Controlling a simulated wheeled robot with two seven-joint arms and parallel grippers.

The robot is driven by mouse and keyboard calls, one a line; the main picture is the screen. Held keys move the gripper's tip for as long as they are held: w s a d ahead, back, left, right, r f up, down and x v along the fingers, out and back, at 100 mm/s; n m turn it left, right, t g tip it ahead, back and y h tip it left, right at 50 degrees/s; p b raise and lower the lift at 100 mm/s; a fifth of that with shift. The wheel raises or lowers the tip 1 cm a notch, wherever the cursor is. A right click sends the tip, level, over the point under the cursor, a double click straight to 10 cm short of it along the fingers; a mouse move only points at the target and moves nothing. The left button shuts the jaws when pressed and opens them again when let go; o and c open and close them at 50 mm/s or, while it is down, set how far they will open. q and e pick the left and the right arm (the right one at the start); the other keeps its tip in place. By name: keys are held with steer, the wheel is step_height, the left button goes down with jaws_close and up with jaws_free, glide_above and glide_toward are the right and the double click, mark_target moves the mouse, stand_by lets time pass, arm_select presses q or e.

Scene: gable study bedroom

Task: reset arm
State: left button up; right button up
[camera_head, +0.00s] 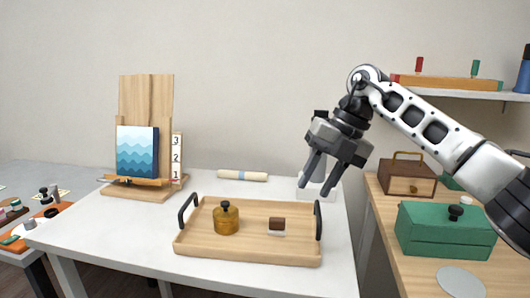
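My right gripper (322,175) hangs above the right back part of the white table (120,240). Its two dark fingers point down and stand apart, with nothing between them. The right arm reaches in from the right edge, over the wooden side desk. My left gripper is not in view. Below and left of the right gripper, a wooden tray (215,254) with black handles stands on the table.
A wooden easel (146,98) with a blue wave picture (137,152) stands at the back left. A rolled cylinder (242,176) lies behind the tray. On the right desk are a green box (443,232), a brown case (407,183) and a grey disc (460,281). A shelf (470,93) hangs above.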

steer(key=s+a+f+m+y, duration=0.1)
steer(key=s+a+f+y, duration=0.35)
steer(key=a+y, duration=0.35)
steer(key=s+a+f+m+y, duration=0.2)
steer(key=s+a+f+y, duration=0.25)
steer(key=a+y, duration=0.35)
steer(key=s+d+f+m+t+h, duration=0.1)
steer(key=d+f+m+t+h, duration=0.45)
steer(key=m+t, duration=0.5)
steer(key=s+d+f+m+t+h, duration=0.1)
steer(key=d+f+m+t+h, duration=0.5)
steer(key=m, duration=0.7)
steer(key=s+d+f+m+g+h+b, duration=0.1)
steer(key=s+d+f+m+g+h, duration=0.1)
steer(key=s+f, duration=0.6)
steer(key=s+d+f+m+g+h+b, duration=0.1)
steer(key=s+d+f+m+g+h, duration=0.2)
steer(key=s+d+f+m+h, duration=0.1)
steer(key=s+d+f+m, duration=0.1)
steer(key=s+d+f, duration=0.1)
steer(key=s+f, duration=0.1)
steer(key=shift+s+f, duration=0.35)
steer(key=shift+s, duration=0.3)
steer(key=shift+d+m+g, duration=0.1)
steer(key=shift+m+g, duration=0.15)
